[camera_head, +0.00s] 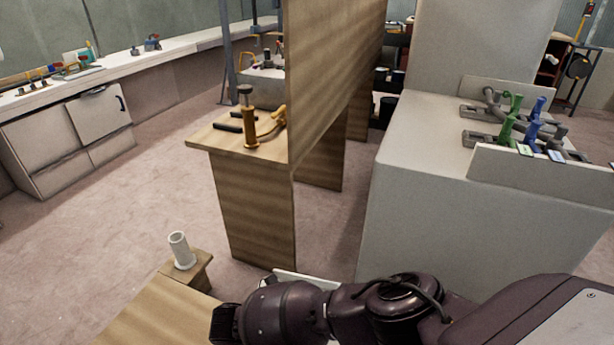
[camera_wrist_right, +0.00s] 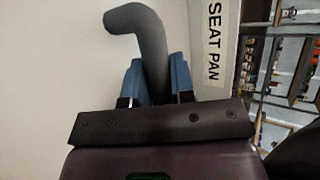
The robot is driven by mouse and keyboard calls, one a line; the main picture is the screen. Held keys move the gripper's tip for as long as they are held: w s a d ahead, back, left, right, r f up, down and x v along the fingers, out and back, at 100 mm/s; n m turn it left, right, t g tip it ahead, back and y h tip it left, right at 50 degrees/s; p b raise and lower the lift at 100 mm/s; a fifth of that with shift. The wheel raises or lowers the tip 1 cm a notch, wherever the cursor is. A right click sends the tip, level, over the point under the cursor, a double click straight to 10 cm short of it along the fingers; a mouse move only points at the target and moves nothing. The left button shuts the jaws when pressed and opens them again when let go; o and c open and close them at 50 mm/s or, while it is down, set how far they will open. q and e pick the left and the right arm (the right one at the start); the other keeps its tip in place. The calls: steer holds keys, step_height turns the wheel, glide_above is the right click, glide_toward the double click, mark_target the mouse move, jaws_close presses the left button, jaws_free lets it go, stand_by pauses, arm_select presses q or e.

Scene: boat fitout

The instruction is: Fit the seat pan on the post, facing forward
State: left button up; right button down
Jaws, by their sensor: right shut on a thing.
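The post is a short pale tube (camera_head: 179,249) with a flange, upright on a small wooden block at the lower left of the head view. My right gripper (camera_wrist_right: 158,80) is shut on a grey bent handle (camera_wrist_right: 140,22), with blue fingers on either side of it. A white strip lettered "SEAT PAN" (camera_wrist_right: 213,40) lies beside the handle, next to a plain pale surface (camera_wrist_right: 70,60); this looks like the seat pan. In the head view a white edge (camera_head: 305,280) shows behind my right arm; the rest is hidden. My left gripper is not in view.
A wooden bench top (camera_head: 150,325) runs toward the post. A wooden partition (camera_head: 335,70) with a shelf (camera_head: 215,139) holding a brass-coloured tool stands beyond. A large pale console (camera_head: 440,160) with green and blue levers is at the right. Floor left of the post is clear.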

step_height(320, 180, up, 15)
steer(key=w+d+n+t+y, duration=0.2)
steer(key=d+n+t, duration=0.1)
steer(key=n+t, duration=0.2)
steer(key=s+d+r, duration=0.5)
steer(key=d+r, duration=0.3)
steer(key=d, duration=0.1)
steer(key=s+d+r, duration=0.6)
steer(key=d+r, duration=0.2)
steer(key=d, duration=0.1)
steer(key=shift+d+r, duration=0.3)
steer(key=shift+d, duration=0.1)
steer(key=shift+a, duration=0.1)
